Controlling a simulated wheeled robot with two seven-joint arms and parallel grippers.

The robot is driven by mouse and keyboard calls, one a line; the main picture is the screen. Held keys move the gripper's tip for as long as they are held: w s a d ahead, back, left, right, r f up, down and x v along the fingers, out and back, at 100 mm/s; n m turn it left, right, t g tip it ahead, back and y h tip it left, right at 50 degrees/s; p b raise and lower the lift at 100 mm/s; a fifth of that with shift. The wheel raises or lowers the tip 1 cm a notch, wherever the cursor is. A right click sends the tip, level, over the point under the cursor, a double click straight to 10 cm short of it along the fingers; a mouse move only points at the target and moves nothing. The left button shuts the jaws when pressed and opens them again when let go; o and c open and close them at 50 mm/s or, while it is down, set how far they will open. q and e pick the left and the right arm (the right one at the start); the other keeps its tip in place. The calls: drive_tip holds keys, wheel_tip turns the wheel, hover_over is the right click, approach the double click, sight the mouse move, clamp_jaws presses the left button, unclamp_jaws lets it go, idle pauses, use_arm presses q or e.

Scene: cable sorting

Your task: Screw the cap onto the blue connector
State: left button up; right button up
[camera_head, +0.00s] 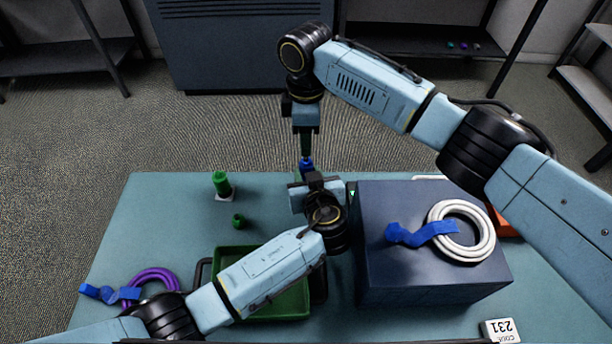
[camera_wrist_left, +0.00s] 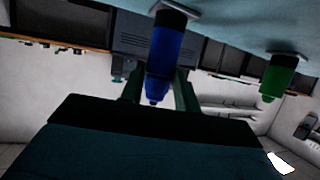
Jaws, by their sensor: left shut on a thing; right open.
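The blue connector (camera_wrist_left: 165,55) stands between the fingers of my left gripper (camera_wrist_left: 158,90) in the left wrist view, which is upside down. It has a dark band near its white base plate and a narrower tip. My left gripper (camera_head: 304,178) is shut on it near the table's far edge in the head view. A blue piece (camera_head: 306,162) shows just above there, under my right gripper (camera_head: 306,152). My right gripper is open and points down from above. I cannot tell whether this blue piece is the cap or how it sits on the connector.
A green connector (camera_head: 221,184) stands left with a green cap (camera_head: 238,220) beside it. A green tray (camera_head: 290,302) lies under my left arm. A dark box (camera_head: 430,282) on the right bears a white cable coil (camera_head: 474,248). A purple coil (camera_head: 160,275) lies at lower left.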

sight(306, 160)
drive_tip(key=n, duration=0.4)
drive_tip(key=shift+n, duration=0.3)
idle(0.3)
drive_tip(key=shift+f, duration=4)
drive_tip(key=shift+c, duration=0.3)
clamp_jaws()
drive_tip(key=shift+m, duration=1.7)
